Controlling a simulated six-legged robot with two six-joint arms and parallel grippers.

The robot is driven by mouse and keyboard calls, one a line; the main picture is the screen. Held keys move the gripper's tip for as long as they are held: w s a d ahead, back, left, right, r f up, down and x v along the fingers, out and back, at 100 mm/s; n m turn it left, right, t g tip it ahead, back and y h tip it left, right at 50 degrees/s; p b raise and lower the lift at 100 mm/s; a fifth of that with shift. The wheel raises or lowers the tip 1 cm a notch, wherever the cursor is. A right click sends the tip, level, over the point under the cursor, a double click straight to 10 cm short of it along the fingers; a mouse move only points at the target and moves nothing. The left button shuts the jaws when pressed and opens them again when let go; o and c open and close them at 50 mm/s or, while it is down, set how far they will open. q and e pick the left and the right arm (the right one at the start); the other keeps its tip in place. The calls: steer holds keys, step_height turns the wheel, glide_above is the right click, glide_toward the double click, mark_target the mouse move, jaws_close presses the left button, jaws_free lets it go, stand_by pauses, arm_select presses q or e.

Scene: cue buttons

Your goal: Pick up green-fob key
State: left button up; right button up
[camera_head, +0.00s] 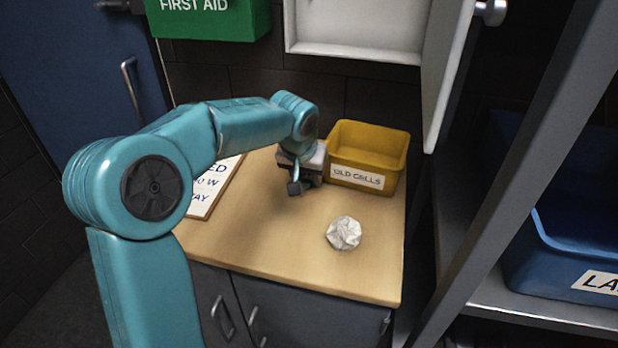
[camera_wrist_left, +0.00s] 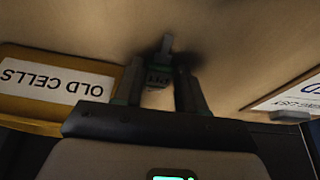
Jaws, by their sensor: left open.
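My left gripper (camera_head: 296,187) points down at the wooden cabinet top, just left of the yellow bin. In the left wrist view, my left gripper (camera_wrist_left: 162,88) is open, with one finger on each side of a small dark greenish object (camera_wrist_left: 158,77). That object carries small lettering and seems to be the green-fob key; a grey tip (camera_wrist_left: 167,43) shows beyond it. It lies between the fingers, close to the surface; I cannot tell whether they touch it. In the head view the key is hidden by the gripper. My right gripper is not in view.
The yellow "OLD CELLS" bin (camera_head: 395,163) stands right of the gripper. A crumpled white ball (camera_head: 343,233) lies in front. A framed sign (camera_head: 213,187) lies at left. An open white wall cabinet (camera_head: 433,80) hangs above. The wood (camera_head: 270,240) in front is clear.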

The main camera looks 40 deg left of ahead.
mark_target(307, 180)
arm_select(q)
jaws_close()
steer(key=shift+r, duration=0.1)
step_height(307, 180, up, 20)
steer(key=p, duration=0.4)
steer(key=shift+p, duration=0.4)
